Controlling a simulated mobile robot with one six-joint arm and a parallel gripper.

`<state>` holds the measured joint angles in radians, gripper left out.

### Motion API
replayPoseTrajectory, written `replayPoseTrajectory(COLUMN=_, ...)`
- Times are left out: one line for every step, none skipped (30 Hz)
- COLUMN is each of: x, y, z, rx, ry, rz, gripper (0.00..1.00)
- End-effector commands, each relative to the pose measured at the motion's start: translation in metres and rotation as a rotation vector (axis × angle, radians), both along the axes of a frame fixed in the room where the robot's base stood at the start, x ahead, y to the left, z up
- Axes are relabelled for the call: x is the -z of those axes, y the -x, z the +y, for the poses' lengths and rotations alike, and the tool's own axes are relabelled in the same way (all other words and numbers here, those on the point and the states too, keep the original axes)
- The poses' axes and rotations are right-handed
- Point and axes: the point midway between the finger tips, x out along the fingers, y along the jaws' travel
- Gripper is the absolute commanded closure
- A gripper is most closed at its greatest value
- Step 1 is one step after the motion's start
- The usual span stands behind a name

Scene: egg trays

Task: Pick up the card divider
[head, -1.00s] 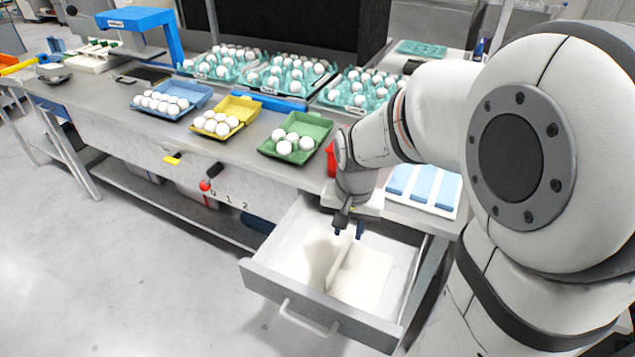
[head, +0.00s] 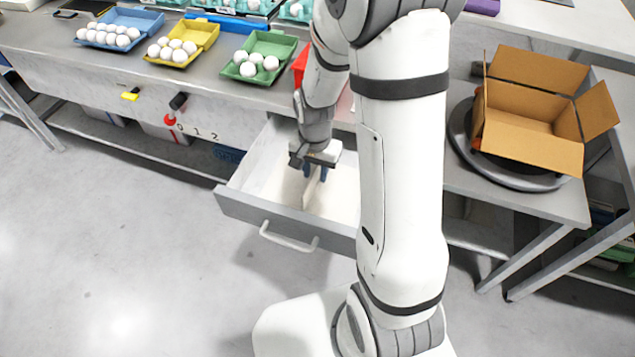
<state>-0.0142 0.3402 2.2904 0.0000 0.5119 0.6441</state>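The card divider (head: 311,191) is a thin cream panel standing on edge inside the open drawer (head: 252,208). My gripper (head: 315,173) points down into the drawer, with its two dark blue fingertips at the divider's top edge. The fingers are apart, one on each side of the divider's upper part. I see no clear contact between finger and card. My arm hides the right part of the drawer.
The drawer's front wall and handle (head: 288,238) stick out from the bench. Blue, yellow and green egg trays (head: 287,44) stand on the bench at the left. An open cardboard box (head: 530,145) sits on a round dark stand at the right. The floor at the left is clear.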

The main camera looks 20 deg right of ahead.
Motion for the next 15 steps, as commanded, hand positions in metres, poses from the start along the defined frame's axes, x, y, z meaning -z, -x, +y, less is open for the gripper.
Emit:
replayPoseTrajectory(x=0.0022, y=0.0001, z=0.0001, rx=0.0, ry=0.0, rz=0.0, gripper=0.71)
replayPoseTrajectory(x=0.0025, y=-0.0001, z=0.0001, rx=0.0, ry=0.0, rz=0.0, gripper=0.71)
replayPoseTrajectory(x=0.0025, y=-0.0001, z=0.0002, rx=0.0, ry=0.0, rz=-0.001, gripper=0.71)
replayPoseTrajectory(x=0.0024, y=-0.0002, z=0.0001, rx=-0.001, ry=0.0, rz=-0.001, gripper=0.71)
replayPoseTrajectory(x=0.0022, y=-0.0001, z=0.0002, rx=-0.001, ry=0.0, rz=-0.001, gripper=0.71)
replayPoseTrajectory(x=0.0022, y=-0.0001, z=0.0002, rx=-0.001, ry=0.0, rz=-0.001, gripper=0.71)
replayPoseTrajectory(x=0.0021, y=-0.0001, z=0.0002, rx=-0.001, ry=0.0, rz=-0.001, gripper=0.71)
replayPoseTrajectory(x=0.0021, y=-0.0001, z=0.0003, rx=-0.001, ry=0.0, rz=-0.001, gripper=0.73)
replayPoseTrajectory(x=0.002, y=-0.0001, z=0.0003, rx=-0.001, ry=0.0, rz=-0.001, gripper=0.76)
replayPoseTrajectory(x=0.002, y=-0.0001, z=0.0003, rx=-0.001, ry=0.0, rz=-0.001, gripper=0.78)
replayPoseTrajectory(x=0.002, y=-0.0001, z=0.0003, rx=-0.001, ry=0.0, rz=-0.001, gripper=0.81)
replayPoseTrajectory(x=0.002, y=-0.0001, z=0.0003, rx=-0.001, ry=0.0, rz=-0.001, gripper=0.84)
replayPoseTrajectory(x=0.0019, y=-0.0002, z=0.0004, rx=-0.001, ry=0.0, rz=-0.001, gripper=0.86)
replayPoseTrajectory(x=0.0019, y=-0.0002, z=0.0004, rx=-0.001, ry=0.0, rz=-0.001, gripper=0.89)
replayPoseTrajectory(x=0.0019, y=-0.0001, z=0.0004, rx=-0.001, ry=0.0, rz=-0.001, gripper=0.92)
